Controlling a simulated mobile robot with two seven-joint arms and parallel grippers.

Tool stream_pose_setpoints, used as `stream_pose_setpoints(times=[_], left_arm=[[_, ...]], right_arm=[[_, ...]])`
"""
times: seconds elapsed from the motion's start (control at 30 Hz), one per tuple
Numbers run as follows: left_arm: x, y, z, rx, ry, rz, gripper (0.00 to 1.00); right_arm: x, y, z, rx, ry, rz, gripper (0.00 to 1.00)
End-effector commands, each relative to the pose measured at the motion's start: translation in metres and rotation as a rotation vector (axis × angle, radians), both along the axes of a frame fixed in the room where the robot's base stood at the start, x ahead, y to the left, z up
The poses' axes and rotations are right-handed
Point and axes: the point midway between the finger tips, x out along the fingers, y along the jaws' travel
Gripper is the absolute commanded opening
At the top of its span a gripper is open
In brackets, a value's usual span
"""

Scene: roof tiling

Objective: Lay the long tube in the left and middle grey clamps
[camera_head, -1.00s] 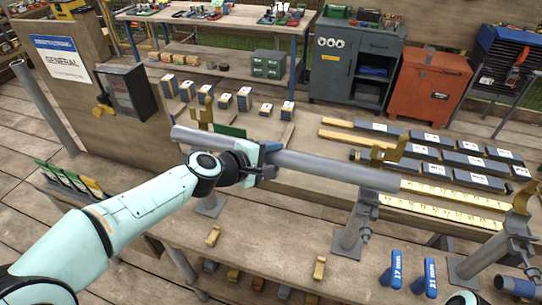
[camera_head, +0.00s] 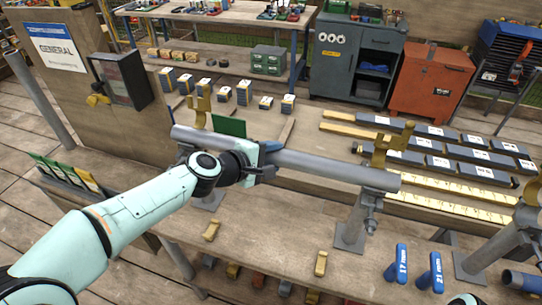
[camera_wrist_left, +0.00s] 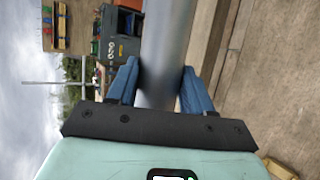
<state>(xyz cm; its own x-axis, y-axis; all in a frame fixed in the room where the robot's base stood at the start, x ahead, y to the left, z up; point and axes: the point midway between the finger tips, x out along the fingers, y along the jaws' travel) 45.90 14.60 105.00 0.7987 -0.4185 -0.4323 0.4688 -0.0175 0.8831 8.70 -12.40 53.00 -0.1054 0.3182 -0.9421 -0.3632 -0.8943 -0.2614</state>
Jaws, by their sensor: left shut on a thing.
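My left gripper (camera_head: 268,160) is shut on the long grey tube (camera_head: 325,167) near its middle. In the left wrist view the tube (camera_wrist_left: 163,50) runs between the two blue fingers (camera_wrist_left: 158,88). The tube slants down to the right in the head view. Its left end overlaps the left clamp (camera_head: 199,105), whose gold hook rises behind it. Its right end overlaps the middle clamp (camera_head: 379,152), whose gold prongs stand behind and above it and whose grey post is below. I cannot tell whether the tube touches either clamp. My right gripper is not in view.
A third clamp (camera_head: 528,215) stands at the right edge. Blue-handled tools marked 17 mm (camera_head: 397,262) and 21 mm (camera_head: 431,272) stand at the front right. Small tan blocks (camera_head: 320,264) lie on the bench (camera_head: 270,235). Labelled dark bars (camera_head: 440,147) lie behind.

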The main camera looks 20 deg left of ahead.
Motion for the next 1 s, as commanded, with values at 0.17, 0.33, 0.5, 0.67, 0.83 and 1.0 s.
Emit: stream_pose_setpoints(times=[0.17,0.33,0.5,0.67,0.83,1.0], left_arm=[[0.000,0.000,0.004,-0.001,-0.008,0.001,0.00],[0.000,0.000,0.004,-0.001,-0.007,0.000,0.73],[0.000,0.000,0.002,-0.001,-0.004,0.000,0.80],[-0.001,0.001,-0.001,0.001,0.004,0.000,0.80],[-0.014,0.008,0.008,0.001,-0.001,0.003,0.80],[-0.043,0.023,0.025,0.001,-0.004,0.004,0.80]], right_arm=[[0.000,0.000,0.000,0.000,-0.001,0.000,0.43],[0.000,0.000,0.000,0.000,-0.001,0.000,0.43],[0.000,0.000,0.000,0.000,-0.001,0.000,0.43],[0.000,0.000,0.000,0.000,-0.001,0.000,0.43],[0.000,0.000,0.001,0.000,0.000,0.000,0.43],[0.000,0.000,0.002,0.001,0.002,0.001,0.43]])
